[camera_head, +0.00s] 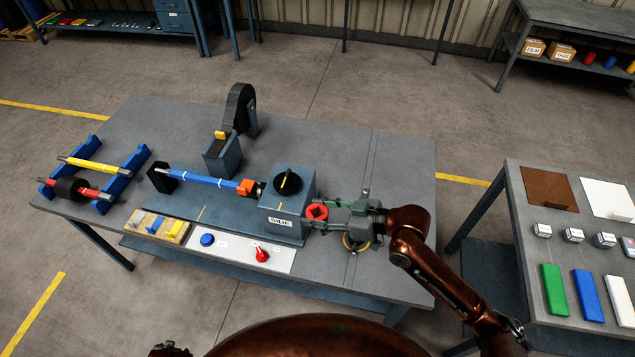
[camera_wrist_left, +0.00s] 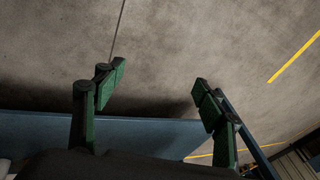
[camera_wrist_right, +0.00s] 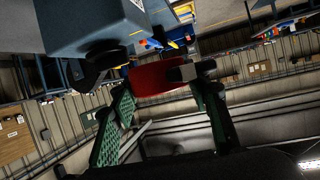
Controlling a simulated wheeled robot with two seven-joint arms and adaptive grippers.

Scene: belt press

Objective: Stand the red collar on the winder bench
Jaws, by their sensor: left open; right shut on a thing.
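The red collar (camera_head: 317,211) is a short red ring with a dark hole. It is held just right of the blue-grey winder housing (camera_head: 284,212) marked SIDE. My right gripper (camera_head: 313,213) is shut on it, reaching in from the right. In the right wrist view the collar (camera_wrist_right: 155,78) shows between the green fingers (camera_wrist_right: 163,88). I cannot tell the exact gap between collar and bench top. The winder bench (camera_head: 300,145) is a grey table. My left gripper (camera_wrist_left: 156,84) is open and empty in the left wrist view, with floor and a blue-grey edge below.
A blue bar (camera_head: 203,178) with an orange block spans the winder. A yellow ring (camera_head: 356,244) lies partly under my right gripper. A blue rack (camera_head: 92,168) stands at left, a button panel (camera_head: 228,248) in front. The bench's back right is clear. Another table (camera_head: 520,235) stands right.

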